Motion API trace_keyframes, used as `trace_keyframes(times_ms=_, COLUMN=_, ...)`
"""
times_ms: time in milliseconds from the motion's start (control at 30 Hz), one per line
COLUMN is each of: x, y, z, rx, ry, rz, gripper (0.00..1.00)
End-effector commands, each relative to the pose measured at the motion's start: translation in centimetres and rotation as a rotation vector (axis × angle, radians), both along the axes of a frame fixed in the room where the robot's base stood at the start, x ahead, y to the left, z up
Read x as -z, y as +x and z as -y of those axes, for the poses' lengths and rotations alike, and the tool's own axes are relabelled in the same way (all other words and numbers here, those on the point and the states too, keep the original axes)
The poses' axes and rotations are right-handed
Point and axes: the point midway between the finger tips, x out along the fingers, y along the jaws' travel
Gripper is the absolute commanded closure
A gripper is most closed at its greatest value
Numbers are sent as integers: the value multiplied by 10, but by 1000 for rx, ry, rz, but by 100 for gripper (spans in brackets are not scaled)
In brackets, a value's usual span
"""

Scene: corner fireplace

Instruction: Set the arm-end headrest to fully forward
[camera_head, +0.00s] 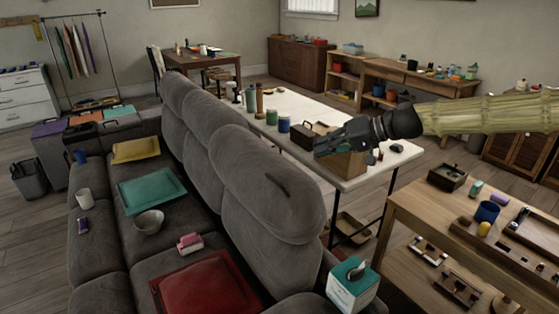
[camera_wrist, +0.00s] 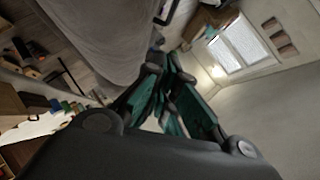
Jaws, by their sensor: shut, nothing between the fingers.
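A grey sofa (camera_head: 128,243) runs from the front to the back left in the head view, with several tall headrests along its back. The nearest headrest (camera_head: 275,190) is at the arm end and stands upright above the backrest, with a dark mark on it. My gripper (camera_head: 322,148) is shut and empty, to the right of and a little above that headrest, in front of the white table. It is apart from the headrest. In the wrist view my gripper's fingers (camera_wrist: 165,82) point toward a grey upholstered surface (camera_wrist: 105,35), which seems to be the sofa.
A white table (camera_head: 350,180) with bottles and a box stands behind the sofa. A wooden workbench (camera_head: 410,215) is at the right. A tissue box (camera_head: 352,285) sits on the sofa arm. Trays, a bowl (camera_head: 149,221) and cushions lie on the seats.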

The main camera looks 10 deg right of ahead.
Motion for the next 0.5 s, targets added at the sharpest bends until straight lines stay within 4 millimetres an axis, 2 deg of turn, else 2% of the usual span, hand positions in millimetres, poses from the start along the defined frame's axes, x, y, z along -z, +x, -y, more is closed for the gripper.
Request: trace_keyframes(times_ms=500, x=19, y=18, z=-31, rx=0, ry=0, rz=-4, gripper=100)
